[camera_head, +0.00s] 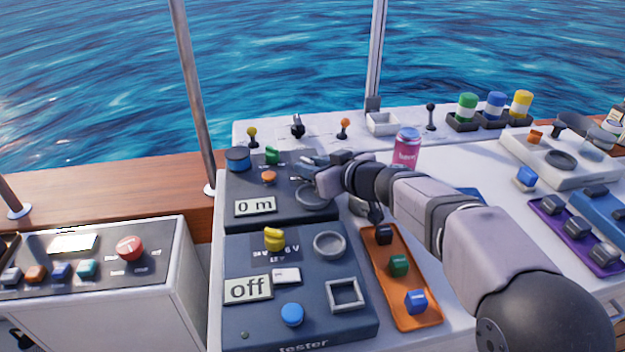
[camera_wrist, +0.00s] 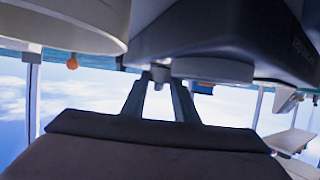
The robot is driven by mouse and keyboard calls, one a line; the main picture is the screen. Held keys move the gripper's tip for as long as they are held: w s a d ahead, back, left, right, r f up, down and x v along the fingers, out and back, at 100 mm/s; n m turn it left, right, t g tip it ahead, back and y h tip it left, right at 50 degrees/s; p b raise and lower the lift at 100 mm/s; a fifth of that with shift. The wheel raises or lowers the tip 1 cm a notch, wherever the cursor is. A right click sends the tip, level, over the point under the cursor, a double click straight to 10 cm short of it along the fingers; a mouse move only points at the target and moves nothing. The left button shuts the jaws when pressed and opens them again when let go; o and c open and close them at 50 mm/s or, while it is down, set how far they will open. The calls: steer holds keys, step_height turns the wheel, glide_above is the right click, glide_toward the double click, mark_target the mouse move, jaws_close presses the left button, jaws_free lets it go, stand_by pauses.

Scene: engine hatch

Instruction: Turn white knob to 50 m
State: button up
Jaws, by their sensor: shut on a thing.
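The upper dark blue panel (camera_head: 232,190) carries a display (camera_head: 255,205) that reads "0 m". My gripper (camera_head: 308,165) reaches over the right part of this panel from the right. Its jaws are closed on a small part there, which the gripper hides in the head view. In the wrist view, the two fingers of my gripper (camera_wrist: 160,85) lie on either side of a small pale grey piece, the white knob (camera_wrist: 160,72) as far as I can tell. Its pointer and scale marks cannot be read.
The same panel holds a blue knob (camera_head: 238,158), a green knob (camera_head: 272,155) and an orange knob (camera_head: 269,177). A lower panel has a display (camera_head: 247,289) reading "off". A pink can (camera_head: 406,148) stands just right of my gripper. An orange tray (camera_head: 385,262) lies below my arm.

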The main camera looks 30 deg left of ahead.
steer(key=shift+s+a+m+t+h+b, duration=0.15)
steer(key=shift+m+t+h+b, duration=0.25)
steer(key=shift+m+t+b, duration=0.55)
steer(key=shift+t+b, duration=0.25)
steer(key=shift+b, duration=0.05)
steer(key=o, duration=1.1)
steer(key=shift+c, duration=0.2)
steer(key=shift+r, duration=0.1)
steer(key=shift+b+v, duration=0.6)
steer(key=shift+v, duration=3.1)
